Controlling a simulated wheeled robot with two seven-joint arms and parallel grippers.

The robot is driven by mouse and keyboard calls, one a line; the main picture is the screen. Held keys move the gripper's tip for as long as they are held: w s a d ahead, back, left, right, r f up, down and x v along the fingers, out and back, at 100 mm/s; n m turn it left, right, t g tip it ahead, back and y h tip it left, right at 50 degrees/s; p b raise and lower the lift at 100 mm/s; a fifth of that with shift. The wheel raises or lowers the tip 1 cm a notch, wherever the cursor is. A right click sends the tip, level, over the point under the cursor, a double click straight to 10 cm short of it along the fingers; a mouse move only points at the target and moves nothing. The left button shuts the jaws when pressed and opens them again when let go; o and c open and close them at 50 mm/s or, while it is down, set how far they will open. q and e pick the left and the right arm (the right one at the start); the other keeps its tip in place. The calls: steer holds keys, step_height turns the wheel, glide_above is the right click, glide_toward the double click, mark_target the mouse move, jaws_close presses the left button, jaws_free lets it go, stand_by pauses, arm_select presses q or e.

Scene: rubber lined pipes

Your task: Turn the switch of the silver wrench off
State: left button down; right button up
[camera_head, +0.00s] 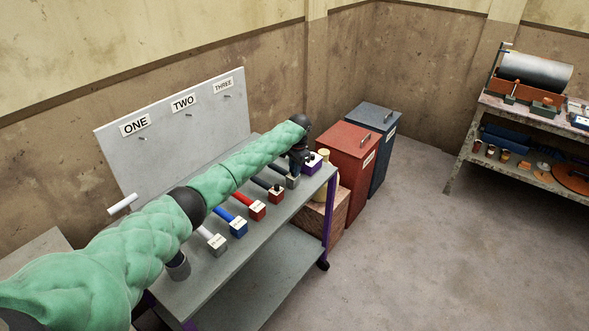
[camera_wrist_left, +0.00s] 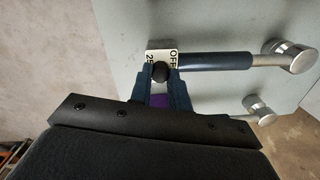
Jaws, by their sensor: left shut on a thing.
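Several wrenches with small square switch boxes stand in a row on the grey table. One near the far end has a grey box (camera_head: 292,182) and a dark handle. My left gripper (camera_head: 297,172) is right above that box. A dark blue handle (camera_wrist_left: 215,61) with a silver end (camera_wrist_left: 295,57) runs right from this box. The fingers hide part of the box. My right gripper is not in view.
A board (camera_head: 172,128) marked ONE, TWO, THREE stands behind. Red (camera_head: 347,147) and dark blue bins (camera_head: 375,140) stand past the table.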

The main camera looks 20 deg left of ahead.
arm_select(q)
steer(key=shift+m, duration=0.6)
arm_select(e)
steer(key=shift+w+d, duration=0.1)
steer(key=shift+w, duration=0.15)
arm_select(q)
steer(key=c, duration=1.3)
jaws_free()
steer(key=shift+r, duration=0.15)
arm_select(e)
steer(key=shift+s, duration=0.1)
arm_select(q)
steer(key=shift+r, duration=0.25)
steer(key=r+b, duration=0.1)
steer(key=r, duration=0.2)
steer(key=r+b, duration=0.1)
steer(key=r, duration=0.1)
steer(key=shift+d+r+b, duration=0.25)
steer(key=shift+d+b, duration=0.05)
steer(key=shift+r, duration=0.75)
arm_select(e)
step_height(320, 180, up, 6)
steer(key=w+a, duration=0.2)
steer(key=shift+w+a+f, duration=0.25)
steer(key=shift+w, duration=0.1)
